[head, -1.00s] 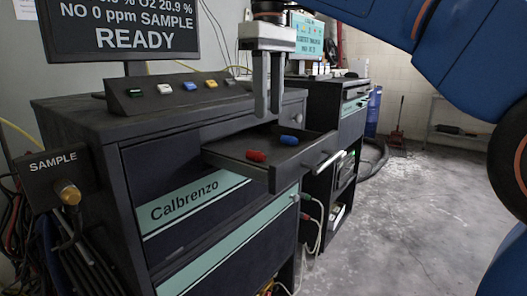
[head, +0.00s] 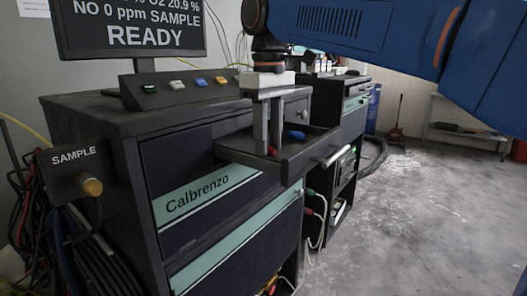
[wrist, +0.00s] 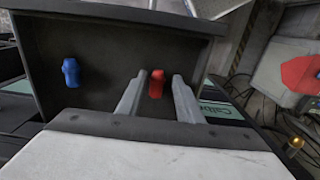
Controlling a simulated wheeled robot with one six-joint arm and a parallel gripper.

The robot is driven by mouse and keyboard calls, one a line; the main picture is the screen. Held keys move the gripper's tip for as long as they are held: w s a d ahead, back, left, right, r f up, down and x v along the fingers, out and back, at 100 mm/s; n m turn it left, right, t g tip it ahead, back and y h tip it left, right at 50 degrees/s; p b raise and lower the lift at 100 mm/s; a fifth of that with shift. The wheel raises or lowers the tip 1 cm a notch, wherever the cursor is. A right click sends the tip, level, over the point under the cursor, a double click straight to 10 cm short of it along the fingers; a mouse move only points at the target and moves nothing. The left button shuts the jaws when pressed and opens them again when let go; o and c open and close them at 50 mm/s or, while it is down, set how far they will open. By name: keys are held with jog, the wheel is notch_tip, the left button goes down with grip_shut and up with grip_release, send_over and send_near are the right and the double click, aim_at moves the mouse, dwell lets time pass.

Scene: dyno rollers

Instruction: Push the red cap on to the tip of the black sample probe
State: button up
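The red cap (wrist: 157,84) lies in the open drawer (wrist: 92,110). In the wrist view it sits between the two fingers of my gripper (wrist: 159,80), with a visible gap on each side. My gripper (head: 267,148) is open and points down into the drawer. In the head view the fingers hide most of the red cap (head: 272,151). A blue cap (head: 296,135) lies in the same drawer, and it also shows left of the fingers in the wrist view (wrist: 71,72). I cannot make out the black sample probe for certain in either view.
A box marked SAMPLE (head: 65,163) with a brass fitting (head: 91,187) is on the cabinet's left side, with dark hoses below. A button panel (head: 176,86) and a monitor (head: 128,25) stand on the cabinet. The floor (head: 410,210) at right is clear.

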jog(key=shift+w+d, duration=0.15)
jog(key=shift+d, duration=0.05)
jog(key=shift+d, duration=0.1)
grip_shut()
jog(key=shift+r, duration=0.15)
jog(key=shift+r, duration=2.8)
jog(key=shift+w, duration=0.1)
